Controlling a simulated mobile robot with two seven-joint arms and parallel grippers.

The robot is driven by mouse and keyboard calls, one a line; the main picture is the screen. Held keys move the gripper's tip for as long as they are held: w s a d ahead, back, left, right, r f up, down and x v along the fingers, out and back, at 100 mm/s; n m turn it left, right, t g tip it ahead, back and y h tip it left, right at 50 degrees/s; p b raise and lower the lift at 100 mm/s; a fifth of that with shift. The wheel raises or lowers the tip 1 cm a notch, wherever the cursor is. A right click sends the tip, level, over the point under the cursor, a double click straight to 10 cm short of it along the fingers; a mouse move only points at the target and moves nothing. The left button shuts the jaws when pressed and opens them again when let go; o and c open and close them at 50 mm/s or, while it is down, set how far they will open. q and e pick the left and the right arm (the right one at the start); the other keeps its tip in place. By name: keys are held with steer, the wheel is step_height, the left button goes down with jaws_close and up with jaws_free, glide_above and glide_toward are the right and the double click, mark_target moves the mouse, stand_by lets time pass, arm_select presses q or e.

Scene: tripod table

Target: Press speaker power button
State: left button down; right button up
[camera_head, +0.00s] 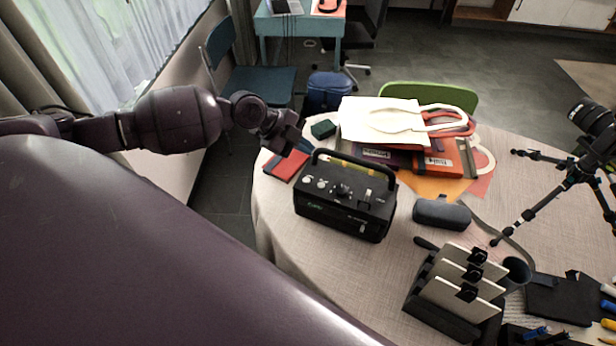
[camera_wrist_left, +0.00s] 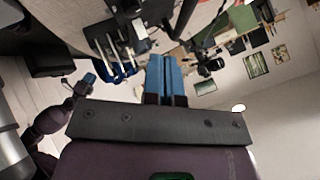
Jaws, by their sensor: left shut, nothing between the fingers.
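The speaker (camera_head: 343,207) is a black box with a carry handle, standing on the round table. Small light knobs, a dark dial and a pale slider show on its top. I cannot tell which control is the power button. My left gripper (camera_head: 298,143) is above the table's left edge, behind and left of the speaker and apart from it. In the left wrist view its blue fingers (camera_wrist_left: 166,78) are together and empty. What seems to be my right gripper (camera_wrist_left: 86,83) is small at the left of that view; its jaws are unclear.
The cloth-covered table (camera_head: 285,240) also holds a red book (camera_head: 286,165), a tote bag (camera_head: 380,122), a dark case (camera_head: 442,213), a card holder (camera_head: 440,310) and a camera tripod (camera_head: 545,202). Bare tabletop lies in front of the speaker.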

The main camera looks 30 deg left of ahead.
mark_target(306, 181)
arm_select(q)
steer(key=shift+w, duration=0.1)
arm_select(e)
steer(key=shift+w, duration=0.1)
arm_select(q)
steer(key=shift+f, duration=0.1)
